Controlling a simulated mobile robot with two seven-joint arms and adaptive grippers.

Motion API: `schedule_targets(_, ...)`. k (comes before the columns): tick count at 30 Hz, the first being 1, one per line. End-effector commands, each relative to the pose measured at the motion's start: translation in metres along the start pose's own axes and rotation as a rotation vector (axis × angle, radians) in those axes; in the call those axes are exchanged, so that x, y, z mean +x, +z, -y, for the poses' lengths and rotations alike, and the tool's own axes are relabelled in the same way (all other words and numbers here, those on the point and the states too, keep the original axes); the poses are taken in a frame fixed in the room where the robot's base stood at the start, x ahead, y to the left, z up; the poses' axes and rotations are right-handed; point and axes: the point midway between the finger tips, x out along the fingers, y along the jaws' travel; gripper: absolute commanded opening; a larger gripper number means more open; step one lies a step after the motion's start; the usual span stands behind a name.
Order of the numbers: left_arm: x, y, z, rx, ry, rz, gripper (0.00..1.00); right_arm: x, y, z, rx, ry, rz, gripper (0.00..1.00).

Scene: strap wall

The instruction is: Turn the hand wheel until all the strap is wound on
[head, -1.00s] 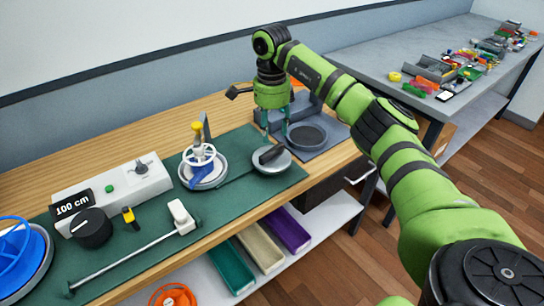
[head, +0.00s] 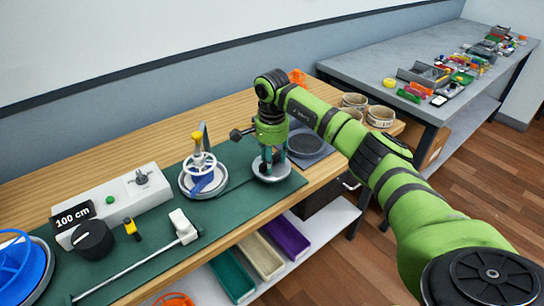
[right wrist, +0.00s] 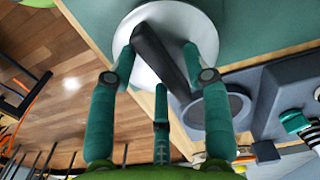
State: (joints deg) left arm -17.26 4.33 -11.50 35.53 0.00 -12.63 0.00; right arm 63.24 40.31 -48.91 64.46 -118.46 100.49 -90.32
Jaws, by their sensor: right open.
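A white hand wheel (head: 202,163) with a yellow knob stands on a round base with a blue part, on the green mat. To its right is a grey disc (head: 258,168) with a black handle, shown from above in the right wrist view (right wrist: 160,55). A thin dark line on the mat runs between them; I cannot tell if it is strap. My right gripper (head: 270,165) is over the disc, fingers down. In the right wrist view its open fingers (right wrist: 158,60) lie either side of the black handle; contact is unclear. My left gripper is out of view.
A white box (head: 112,203) reading "100 cm", a black knob (head: 93,239), a yellow item (head: 131,230) and a rod with a white block (head: 183,226) share the mat. A blue reel (head: 20,265) is far left. A grey round holder (head: 306,144) stands behind my right gripper.

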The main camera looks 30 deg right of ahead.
Motion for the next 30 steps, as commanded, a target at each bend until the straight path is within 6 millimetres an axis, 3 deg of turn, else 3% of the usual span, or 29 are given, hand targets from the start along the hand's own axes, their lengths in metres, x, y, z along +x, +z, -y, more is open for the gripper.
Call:
schedule_targets(4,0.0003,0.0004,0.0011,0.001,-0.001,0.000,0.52,0.0003,0.0000,0.0000,0.000,0.000,0.000,0.49)
schedule_targets(5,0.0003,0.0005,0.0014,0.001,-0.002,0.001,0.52,0.0003,0.0000,-0.0001,0.000,0.000,0.000,0.41)
schedule_targets(8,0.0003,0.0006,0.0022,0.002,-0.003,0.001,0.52,0.0002,0.0000,-0.0001,0.001,0.001,0.000,0.01)
schedule_targets(20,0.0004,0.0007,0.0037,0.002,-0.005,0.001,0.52,0.0002,0.0002,-0.0002,0.027,0.002,0.000,0.00)
schedule_targets(30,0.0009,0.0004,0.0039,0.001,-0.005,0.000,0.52,0.0001,0.0009,0.0006,0.226,0.003,0.000,0.00)
